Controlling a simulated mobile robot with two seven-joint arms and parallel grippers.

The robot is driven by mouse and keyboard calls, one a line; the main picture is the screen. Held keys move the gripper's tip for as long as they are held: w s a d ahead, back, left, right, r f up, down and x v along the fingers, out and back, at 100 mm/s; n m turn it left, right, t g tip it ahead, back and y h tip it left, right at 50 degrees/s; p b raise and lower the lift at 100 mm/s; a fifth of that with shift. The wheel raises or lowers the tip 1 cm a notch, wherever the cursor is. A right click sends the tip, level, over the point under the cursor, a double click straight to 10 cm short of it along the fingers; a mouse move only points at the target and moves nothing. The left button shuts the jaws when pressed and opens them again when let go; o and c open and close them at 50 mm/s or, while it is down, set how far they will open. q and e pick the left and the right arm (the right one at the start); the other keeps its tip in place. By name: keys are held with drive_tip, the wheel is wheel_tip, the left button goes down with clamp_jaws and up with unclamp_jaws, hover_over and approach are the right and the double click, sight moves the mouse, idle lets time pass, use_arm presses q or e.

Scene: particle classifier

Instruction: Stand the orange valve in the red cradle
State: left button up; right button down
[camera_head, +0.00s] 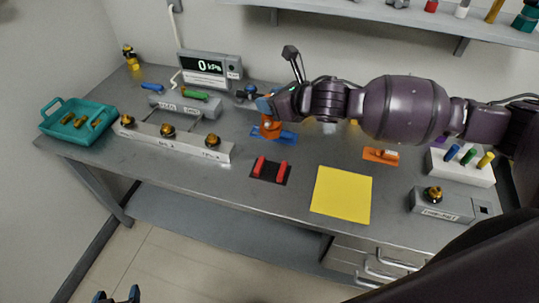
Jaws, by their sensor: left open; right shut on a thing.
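The orange valve (269,130) is at the back middle of the bench, over or on a small blue plate (288,137). My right gripper (265,106) reaches in from the right and is shut on the valve's upper part; the gripper partly hides it. I cannot tell whether the valve touches the plate. The red cradle (262,165), two red bars on a black base, is empty on the bench in front of the valve. My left gripper (118,297) is open and empty at the bottom left, beyond the bench's front edge; only its tips show.
A long grey block (190,143) with several brass knobs and a teal tray (72,117) are at left. A yellow mat (342,195) lies right of the cradle. An orange plate (381,155) and white rack (460,169) stand further right. A shelf (400,14) overhangs the back.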

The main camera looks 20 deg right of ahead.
wheel_tip(320, 180, down, 17)
drive_tip(key=b, duration=0.1)
idle(0.6)
drive_tip(key=c, duration=0.6)
unclamp_jaws()
drive_tip(key=shift+f, duration=0.1)
drive_tip(key=v, duration=1.2)
